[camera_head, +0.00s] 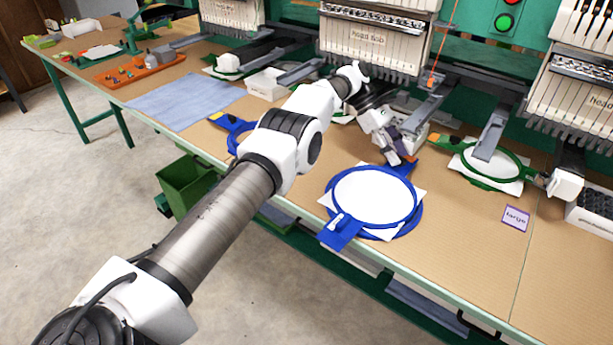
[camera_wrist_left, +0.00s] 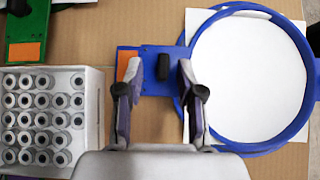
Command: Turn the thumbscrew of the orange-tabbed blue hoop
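The large blue hoop (camera_head: 419,212) lies on the table over white cloth, and it fills the right of the left wrist view (camera_wrist_left: 183,103). Its blue bracket (camera_wrist_left: 150,82) carries an orange tab (camera_wrist_left: 122,69), also seen in the head view (camera_head: 411,161). A black thumbscrew (camera_wrist_left: 163,66) stands on the bracket. My left gripper (camera_head: 394,154) is over this bracket. Its two fingers (camera_wrist_left: 160,80) are apart, with the thumbscrew between and just beyond their tips and a gap on each side. Contact is not visible. My right gripper is not in view.
Another blue hoop (camera_head: 233,144) lies left, partly behind my arm. A green hoop (camera_head: 519,166) lies right, near a purple-edged card (camera_head: 516,217). A white tray of spools (camera_wrist_left: 96,130) stands beside the bracket. Embroidery machine heads (camera_head: 373,38) line the back. Bare table lies front right.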

